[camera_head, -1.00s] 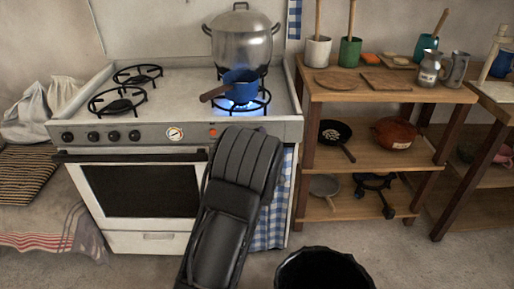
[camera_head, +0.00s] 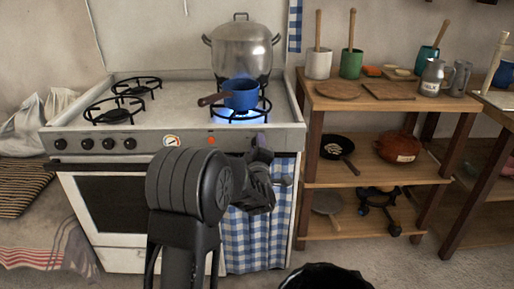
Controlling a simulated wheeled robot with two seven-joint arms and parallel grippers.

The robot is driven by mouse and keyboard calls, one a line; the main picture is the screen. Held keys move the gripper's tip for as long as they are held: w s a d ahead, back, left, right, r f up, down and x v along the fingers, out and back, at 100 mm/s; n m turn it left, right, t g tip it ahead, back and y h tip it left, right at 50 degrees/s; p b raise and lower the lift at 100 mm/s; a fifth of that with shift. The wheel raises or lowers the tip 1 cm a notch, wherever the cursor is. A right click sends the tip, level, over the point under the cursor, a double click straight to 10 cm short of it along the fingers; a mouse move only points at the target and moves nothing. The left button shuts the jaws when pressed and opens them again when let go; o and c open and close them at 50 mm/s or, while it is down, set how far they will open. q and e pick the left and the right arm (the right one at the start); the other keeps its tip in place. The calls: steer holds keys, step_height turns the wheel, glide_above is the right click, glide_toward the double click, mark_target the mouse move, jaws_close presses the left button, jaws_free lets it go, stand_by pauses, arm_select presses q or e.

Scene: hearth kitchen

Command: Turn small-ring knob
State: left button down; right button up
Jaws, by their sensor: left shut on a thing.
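My left gripper (camera_head: 262,150) is at the right end of the stove's front panel (camera_head: 226,140). It is shut on the small-ring knob there, which is mostly hidden behind the fingers. My dark arm comes up from below in front of the oven. A blue saucepan (camera_head: 241,95) with a brown handle stands on the front right ring (camera_head: 263,112), where a blue flame (camera_head: 237,117) burns. Several black knobs (camera_head: 108,144) sit at the left of the panel, beside a round dial (camera_head: 171,141) and a red light (camera_head: 211,140). My right gripper is not in view.
A large lidded pot (camera_head: 241,50) stands behind the saucepan. The left rings (camera_head: 111,117) are bare. A blue checked cloth (camera_head: 254,240) hangs below the panel. A wooden shelf (camera_head: 380,173) with pans and jars stands close on the right.

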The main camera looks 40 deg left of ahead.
arm_select(q)
steer(key=c, duration=0.9)
jaws_free()
steer(key=shift+c, duration=0.2)
steer(key=shift+s, duration=0.1)
steer(key=v, duration=0.7)
steer(key=shift+s+d, duration=0.25)
steer(key=shift+f, duration=0.1)
